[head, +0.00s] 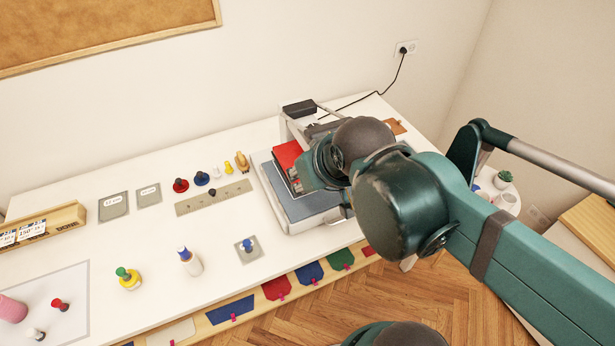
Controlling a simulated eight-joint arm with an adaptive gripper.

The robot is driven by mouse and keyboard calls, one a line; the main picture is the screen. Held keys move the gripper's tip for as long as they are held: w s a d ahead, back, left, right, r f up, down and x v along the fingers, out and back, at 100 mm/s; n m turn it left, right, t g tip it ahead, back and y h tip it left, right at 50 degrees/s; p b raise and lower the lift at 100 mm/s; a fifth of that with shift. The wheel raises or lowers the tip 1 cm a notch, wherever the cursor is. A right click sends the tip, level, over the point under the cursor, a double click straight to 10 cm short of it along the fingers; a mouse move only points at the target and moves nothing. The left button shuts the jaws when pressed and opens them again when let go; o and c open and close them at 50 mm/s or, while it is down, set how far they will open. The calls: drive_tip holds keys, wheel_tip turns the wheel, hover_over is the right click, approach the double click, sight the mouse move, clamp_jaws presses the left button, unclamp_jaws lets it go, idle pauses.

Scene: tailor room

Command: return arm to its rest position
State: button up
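My teal arm reaches in from the right edge of the head view, over the right end of the white table (225,238). Its dark rounded joints are above and in front of a grey and white press-like machine (296,212). The outer arm links hide part of this machine. My gripper's fingers cannot be made out; they are hidden behind the arm links or out of the picture. Whether the arm touches the machine cannot be told.
A red piece (286,155) lies on the machine. A black cable (385,85) runs to the wall socket.

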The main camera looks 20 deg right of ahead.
drive_tip(key=shift+f, duration=0.1)
wheel_tip(320, 180, down, 10)
drive_tip(key=b, duration=1)
drive_tip(key=shift+f+b, duration=0.15)
drive_tip(key=shift+b, duration=0.15)
idle(0.6)
